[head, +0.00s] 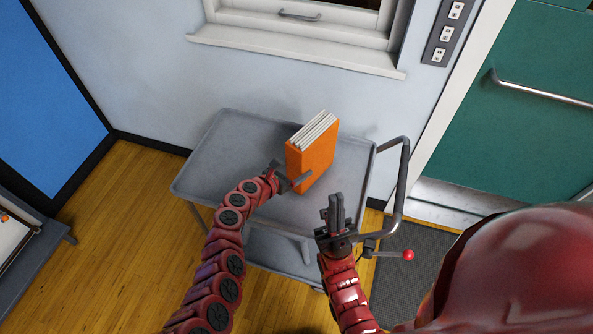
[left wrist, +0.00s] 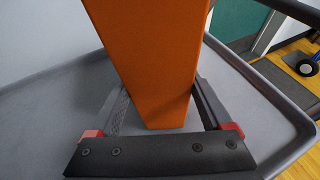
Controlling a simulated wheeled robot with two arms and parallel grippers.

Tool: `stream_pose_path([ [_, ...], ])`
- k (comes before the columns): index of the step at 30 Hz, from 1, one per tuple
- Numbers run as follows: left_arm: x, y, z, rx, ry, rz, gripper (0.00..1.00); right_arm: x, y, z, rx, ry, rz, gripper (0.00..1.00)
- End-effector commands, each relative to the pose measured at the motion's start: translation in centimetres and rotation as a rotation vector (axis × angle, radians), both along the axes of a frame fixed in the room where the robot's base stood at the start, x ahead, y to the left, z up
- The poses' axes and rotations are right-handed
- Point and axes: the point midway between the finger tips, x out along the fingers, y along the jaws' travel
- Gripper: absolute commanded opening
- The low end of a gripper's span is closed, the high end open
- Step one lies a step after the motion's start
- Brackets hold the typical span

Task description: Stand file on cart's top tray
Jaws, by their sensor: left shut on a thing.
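The file (head: 311,160) is an orange box with white page-like edges at its top, held upright over the cart's top tray (head: 227,150). My left gripper (head: 291,180) is shut on the lower part of the file, coming from the front left. In the left wrist view the orange file (left wrist: 150,60) sits between the two fingers, its lower end close above or on the grey tray (left wrist: 40,125); I cannot tell whether it touches. My right gripper (head: 335,205) is empty in front of the cart's right part, its fingers together and pointing up.
The cart's push handle (head: 404,180) rises at the right, near a lever with a red knob (head: 407,255). A wall with a window sill (head: 290,53) stands behind the cart. The tray's left part is bare. A green door (head: 510,120) is at the right.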

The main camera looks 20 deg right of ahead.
Motion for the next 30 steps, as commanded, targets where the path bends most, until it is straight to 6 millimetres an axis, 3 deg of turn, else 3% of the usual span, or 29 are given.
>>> stream_pose_path([
  [3,0.1,0.0,-1.1,0.000,0.000,0.001,0.00,0.0,0.0,-0.5,0.000,0.000,0.000,0.00],
  [11,0.1,0.0,-1.1,-0.002,-0.001,0.002,0.00,0.0,0.0,-0.4,0.000,0.000,0.000,0.00],
  [12,0.1,0.0,-1.2,0.000,-0.001,0.002,0.84,0.0,0.0,-0.5,0.000,0.000,0.000,0.00],
  [15,0.0,0.0,-1.2,0.000,0.000,0.001,1.00,0.0,0.0,-0.5,0.000,0.000,0.000,0.00],
  [30,-0.8,1.1,-0.3,-0.005,-0.003,0.002,1.00,0.0,0.0,0.3,0.000,0.000,0.000,0.00],
])
